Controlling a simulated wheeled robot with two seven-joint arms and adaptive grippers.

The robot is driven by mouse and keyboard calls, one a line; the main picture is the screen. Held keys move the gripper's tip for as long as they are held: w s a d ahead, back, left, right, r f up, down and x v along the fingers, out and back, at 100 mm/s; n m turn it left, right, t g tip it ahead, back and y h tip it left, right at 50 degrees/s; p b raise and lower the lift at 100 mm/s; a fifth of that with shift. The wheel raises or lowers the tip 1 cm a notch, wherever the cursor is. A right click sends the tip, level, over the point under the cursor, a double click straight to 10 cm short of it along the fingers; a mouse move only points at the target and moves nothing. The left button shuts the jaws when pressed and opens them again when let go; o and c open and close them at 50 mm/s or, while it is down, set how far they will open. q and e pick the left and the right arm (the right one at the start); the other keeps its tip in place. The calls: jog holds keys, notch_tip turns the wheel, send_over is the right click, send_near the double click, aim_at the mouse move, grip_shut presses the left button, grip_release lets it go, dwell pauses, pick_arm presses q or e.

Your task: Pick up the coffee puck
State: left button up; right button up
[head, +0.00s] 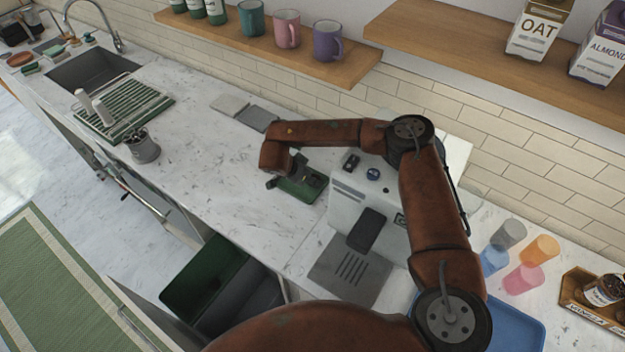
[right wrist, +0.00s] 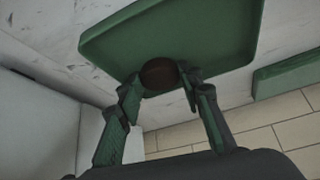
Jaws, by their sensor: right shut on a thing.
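The coffee puck (right wrist: 160,73), a dark brown disc, sits between the fingertips of my right gripper (right wrist: 161,88) in the right wrist view. The gripper is shut on it. A green tray (right wrist: 110,42) lies right behind the puck; I cannot tell whether the puck still touches it. In the head view my right arm reaches over the coffee machine to the green tray (head: 304,193) on the counter. There the puck is not visible, and the gripper is mostly hidden by the wrist. My left gripper is not in view.
The white coffee machine (head: 345,205) stands close beside the tray, under my arm. A grey metal cup (head: 146,152) and a dish rack (head: 150,104) are to the left. An open drawer with a green bin (head: 205,270) is below the counter. The counter between cup and tray is clear.

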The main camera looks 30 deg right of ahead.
jog(key=shift+w+r, duration=0.1)
jog(key=shift+r, duration=0.5)
jog(key=w+a+r, duration=0.2)
jog(key=a+r, duration=0.4)
jog(key=w+a+r+b, duration=0.1)
jog(key=w+a+r, duration=0.1)
jog(key=a+r, duration=0.3)
jog(key=shift+w+a+r, duration=0.25)
jog(key=shift+a+r, duration=0.15)
jog(key=shift+a, duration=0.75)
